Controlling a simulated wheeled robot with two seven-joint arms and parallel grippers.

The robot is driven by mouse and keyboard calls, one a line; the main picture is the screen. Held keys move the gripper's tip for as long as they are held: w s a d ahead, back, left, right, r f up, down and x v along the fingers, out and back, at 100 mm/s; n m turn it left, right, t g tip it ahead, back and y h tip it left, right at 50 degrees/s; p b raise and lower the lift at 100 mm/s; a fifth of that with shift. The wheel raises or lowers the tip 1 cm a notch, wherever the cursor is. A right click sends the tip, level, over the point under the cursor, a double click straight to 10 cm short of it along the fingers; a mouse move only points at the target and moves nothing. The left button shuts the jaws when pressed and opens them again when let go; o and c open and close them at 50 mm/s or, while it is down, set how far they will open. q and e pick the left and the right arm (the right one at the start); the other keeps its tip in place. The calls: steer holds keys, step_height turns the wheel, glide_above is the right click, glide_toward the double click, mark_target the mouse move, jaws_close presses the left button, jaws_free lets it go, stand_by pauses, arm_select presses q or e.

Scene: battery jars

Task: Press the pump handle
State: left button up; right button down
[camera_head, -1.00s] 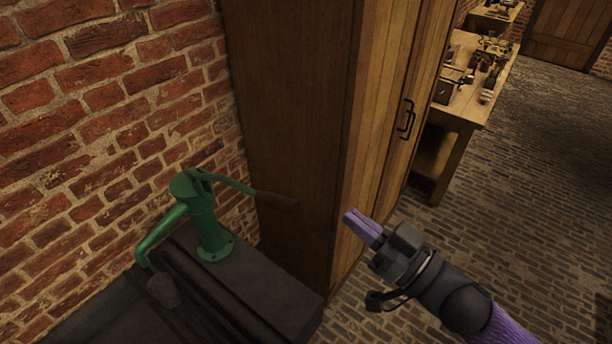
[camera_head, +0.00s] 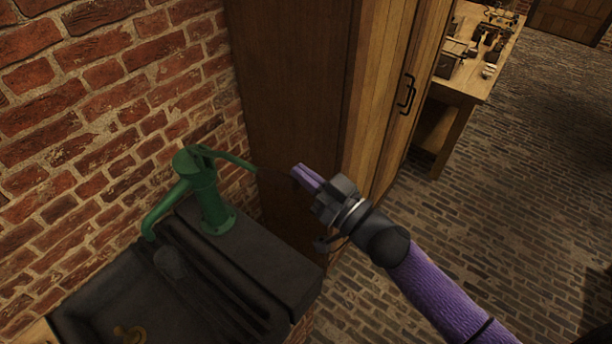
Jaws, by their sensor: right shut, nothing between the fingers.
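The green hand pump (camera_head: 207,192) stands upright on a dark stone block beside the brick wall. Its pump handle (camera_head: 236,160) reaches out to the right from the pump's top and ends in a dark brown grip (camera_head: 272,173). My right gripper (camera_head: 299,172) is shut and empty, with its purple fingers pointing left at the end of the grip. The fingertips are close to the grip or overlap it in this view; I cannot tell whether they touch. My left gripper is not in view.
A tall wooden cabinet (camera_head: 375,110) with a black door handle stands right behind the pump. A dark sink basin (camera_head: 110,285) lies in front of the spout, with a small brass-coloured piece in it. A workbench (camera_head: 470,80) stands farther back. The brick floor at right is clear.

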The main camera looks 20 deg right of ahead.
steer(key=shift+f, duration=0.4)
steer(key=shift+s, duration=0.1)
step_height(320, 180, down, 23)
steer(key=s+m+t+y+b, duration=0.1)
steer(key=t+y+b, duration=0.2)
steer(key=b, duration=3)
steer(key=t, duration=0.3)
steer(key=shift+d+t, duration=0.4)
